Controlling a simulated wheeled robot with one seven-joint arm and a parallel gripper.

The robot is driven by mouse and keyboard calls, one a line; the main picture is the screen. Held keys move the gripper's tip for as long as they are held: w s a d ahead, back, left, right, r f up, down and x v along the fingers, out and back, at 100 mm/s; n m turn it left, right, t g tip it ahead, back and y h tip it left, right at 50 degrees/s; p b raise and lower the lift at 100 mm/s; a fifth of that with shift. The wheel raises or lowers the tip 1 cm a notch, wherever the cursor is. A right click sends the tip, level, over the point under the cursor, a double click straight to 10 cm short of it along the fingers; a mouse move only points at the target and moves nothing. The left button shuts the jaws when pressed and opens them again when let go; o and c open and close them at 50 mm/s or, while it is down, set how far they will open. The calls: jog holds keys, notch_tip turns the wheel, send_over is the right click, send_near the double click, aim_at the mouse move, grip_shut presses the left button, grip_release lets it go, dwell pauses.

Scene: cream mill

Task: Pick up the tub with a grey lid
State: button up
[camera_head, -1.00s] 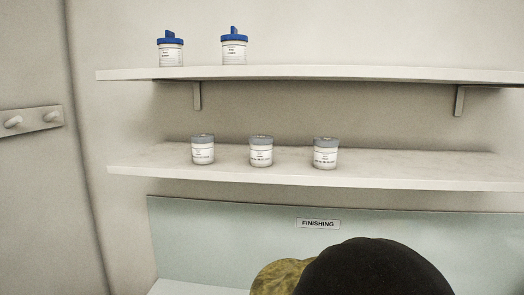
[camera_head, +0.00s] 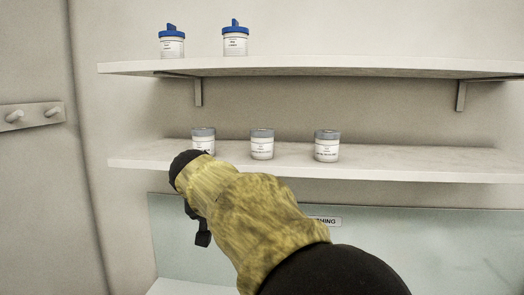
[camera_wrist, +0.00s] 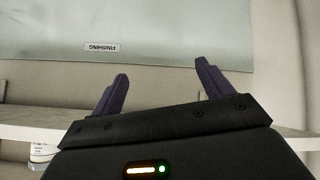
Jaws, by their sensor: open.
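Three white tubs with grey lids stand upright in a row on the lower shelf in the head view: a left tub (camera_head: 203,138), a middle tub (camera_head: 262,146) and a right tub (camera_head: 326,147). My arm's end covers the lower part of the left one. My gripper (camera_wrist: 160,77) is open and empty in the wrist view, its two dark fingers apart. Part of a white tub (camera_wrist: 40,152) shows at that view's lower left, apart from the fingers. The fingers cannot be made out in the head view.
Two blue-lidded tubs, one left (camera_head: 172,44) and one right (camera_head: 235,42), stand on the upper shelf (camera_head: 320,67). The lower shelf (camera_head: 420,161) is clear right of the tubs. A FINISHING sign (camera_wrist: 102,47) appears upside down. A peg rail (camera_head: 32,115) is at left.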

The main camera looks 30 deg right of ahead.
notch_tip(320, 180, up, 10)
jog(key=m+t+h, duration=0.1)
jog(key=m+h, duration=0.1)
jog(key=m+t+h+b, duration=0.1)
jog(key=m+h, duration=0.2)
jog(key=m, duration=0.1)
send_near(257, 138)
jog(key=v, duration=0.4)
jog(key=shift+s, duration=0.2)
jog(key=shift+d, duration=0.1)
jog(key=p+x, duration=0.8)
jog(key=x, duration=0.3)
jog(key=shift+w+r, duration=0.15)
jog(key=shift+w, duration=0.05)
jog(key=shift+w+d+f, duration=0.3)
jog(key=shift+f, duration=0.05)
jog(key=shift+p, duration=0.35)
